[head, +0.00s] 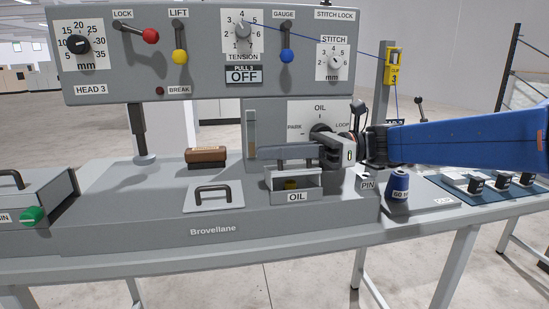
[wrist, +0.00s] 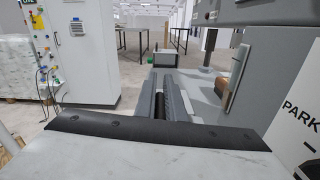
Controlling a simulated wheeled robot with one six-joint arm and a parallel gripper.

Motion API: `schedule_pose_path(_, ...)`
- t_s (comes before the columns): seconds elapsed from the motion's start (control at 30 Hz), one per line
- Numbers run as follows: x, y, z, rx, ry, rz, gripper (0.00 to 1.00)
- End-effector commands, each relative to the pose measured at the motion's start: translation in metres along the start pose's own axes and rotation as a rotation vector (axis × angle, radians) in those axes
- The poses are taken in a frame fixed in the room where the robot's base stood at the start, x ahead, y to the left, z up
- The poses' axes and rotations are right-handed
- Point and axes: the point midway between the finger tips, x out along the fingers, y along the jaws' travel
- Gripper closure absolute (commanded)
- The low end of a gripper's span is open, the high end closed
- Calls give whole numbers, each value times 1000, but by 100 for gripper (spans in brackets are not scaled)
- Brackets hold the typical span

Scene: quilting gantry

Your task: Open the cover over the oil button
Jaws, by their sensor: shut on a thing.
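The oil box (head: 293,196) is a small grey housing with an OIL label, at the front middle of the machine bed in the head view.
Behind is the OIL dial (head: 320,128) with PARK and LOOP marks. A handled plate (head: 213,196) lies left of the box and a brown brush (head: 206,155) lies behind it. A blue spool (head: 397,184) stands to the right. The control panel (head: 210,60) overhangs the bed.

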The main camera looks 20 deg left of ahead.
Motion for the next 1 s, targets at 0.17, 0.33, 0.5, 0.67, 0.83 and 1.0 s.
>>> schedule_pose_path(0.17,-1,-12,8,137,1,-5,100)
schedule_pose_path(0.33,-1,-18,13,228,1,-6,100)
schedule_pose_path(0.5,-1,-20,14,260,2,-6,100)
schedule_pose_path(0.67,-1,-20,14,260,2,-6,100)
schedule_pose_path(0.83,-1,-20,14,259,2,-6,73)
schedule_pose_path(1.0,0,-18,15,256,1,-4,73)
